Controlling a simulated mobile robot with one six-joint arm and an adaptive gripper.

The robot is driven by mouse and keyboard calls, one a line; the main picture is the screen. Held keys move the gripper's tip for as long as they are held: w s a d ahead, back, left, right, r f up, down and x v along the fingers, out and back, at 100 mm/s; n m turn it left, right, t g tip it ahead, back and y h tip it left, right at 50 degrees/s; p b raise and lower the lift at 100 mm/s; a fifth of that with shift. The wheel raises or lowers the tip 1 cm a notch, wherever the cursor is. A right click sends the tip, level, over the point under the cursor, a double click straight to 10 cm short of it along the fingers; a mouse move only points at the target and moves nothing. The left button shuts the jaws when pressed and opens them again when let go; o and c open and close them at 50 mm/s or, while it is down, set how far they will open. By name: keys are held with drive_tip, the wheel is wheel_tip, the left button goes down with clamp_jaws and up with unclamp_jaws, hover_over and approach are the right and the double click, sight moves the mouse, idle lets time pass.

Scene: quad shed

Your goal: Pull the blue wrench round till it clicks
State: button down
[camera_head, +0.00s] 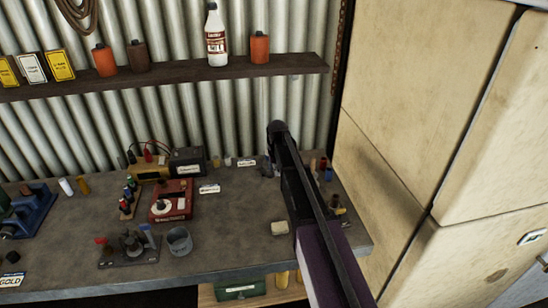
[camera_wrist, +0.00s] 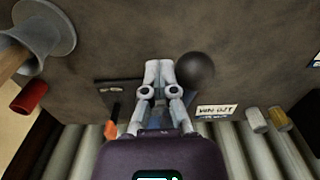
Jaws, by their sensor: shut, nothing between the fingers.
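My gripper (camera_wrist: 160,72) is shut and empty in the wrist view, its two pale fingertips together above the grey bench top. A patch of blue (camera_wrist: 156,117) shows between the finger links; I cannot tell whether it is the blue wrench. A dark plate (camera_wrist: 120,92) with a small marking lies beside and behind the fingers, partly hidden. A black ball (camera_wrist: 195,70) is just right of the fingertips; contact cannot be told. In the head view my arm hides most of this spot. A blue-handled tool (camera_head: 150,236) stands in a dark stand farther left.
A white label (camera_wrist: 217,111) and small cylinders lie near the corrugated wall. A tall beige cabinet (camera_head: 420,110) borders the right side.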

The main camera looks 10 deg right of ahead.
drive_tip(key=shift+w+a, duration=0.15)
drive_tip(key=shift+a, duration=0.9)
idle(0.8)
drive_tip(key=shift+w+a, duration=0.2)
drive_tip(key=shift+a, duration=0.3)
drive_tip(key=shift+w+a, duration=0.2)
drive_tip(key=shift+a, duration=0.25)
idle(1.2)
drive_tip(key=shift+w+a, duration=0.25)
drive_tip(key=shift+a, duration=0.25)
drive_tip(key=shift+w+a, duration=0.25)
drive_tip(key=shift+a, duration=0.2)
idle(1.0)
drive_tip(key=shift+w+a, duration=0.7)
drive_tip(key=shift+a, duration=0.1)
idle(1.2)
